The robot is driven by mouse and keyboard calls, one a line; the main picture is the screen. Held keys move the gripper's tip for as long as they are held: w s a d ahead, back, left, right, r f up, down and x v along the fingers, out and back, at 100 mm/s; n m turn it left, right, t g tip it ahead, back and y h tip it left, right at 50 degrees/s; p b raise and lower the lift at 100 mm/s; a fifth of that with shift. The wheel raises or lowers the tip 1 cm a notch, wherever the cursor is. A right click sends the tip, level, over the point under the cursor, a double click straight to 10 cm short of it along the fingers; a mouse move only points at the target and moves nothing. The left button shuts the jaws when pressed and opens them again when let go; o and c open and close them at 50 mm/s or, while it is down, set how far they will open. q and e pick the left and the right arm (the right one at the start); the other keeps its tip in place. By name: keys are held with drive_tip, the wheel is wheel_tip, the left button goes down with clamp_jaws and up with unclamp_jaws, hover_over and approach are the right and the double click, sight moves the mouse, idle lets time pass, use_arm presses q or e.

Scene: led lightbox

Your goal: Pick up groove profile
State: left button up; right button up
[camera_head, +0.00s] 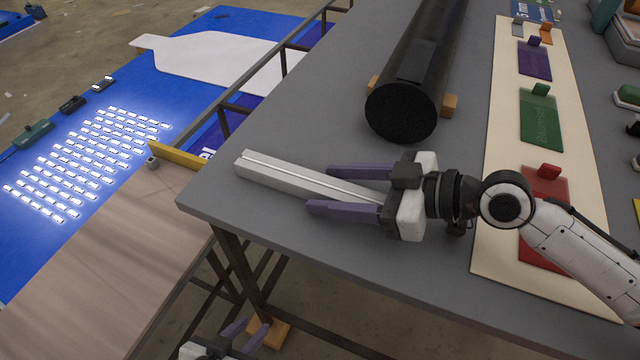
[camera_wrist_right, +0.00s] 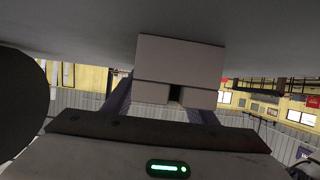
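The groove profile (camera_head: 275,174) is a long pale grey bar with a slot along its top. It lies near the left corner of the grey table. It also shows end-on, with its slot, in the right wrist view (camera_wrist_right: 180,58). My right gripper (camera_head: 321,189) is open, with its purple fingers on either side of the profile's right part. Gaps show between fingers and bar in the head view. The profile's right end is hidden under the gripper. My left gripper (camera_head: 250,332) is low at the bottom edge, below the tabletop, its purple fingers apart and empty.
A thick black roll (camera_head: 400,112) lies on orange blocks (camera_head: 449,105) behind the right gripper. A cream board (camera_head: 499,180) with colored cards lies to the right. Left, beyond the table edge, are a wooden surface (camera_head: 120,260) and a blue sheet with lit LED modules (camera_head: 90,165).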

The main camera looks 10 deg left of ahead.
drive_tip(key=shift+r, duration=0.1)
clamp_jaws()
wheel_tip(320, 180, up, 10)
idle(0.5)
drive_tip(key=shift+r, duration=0.1)
wheel_tip(320, 180, up, 5)
drive_tip(key=p, duration=0.5)
hover_over(336, 188)
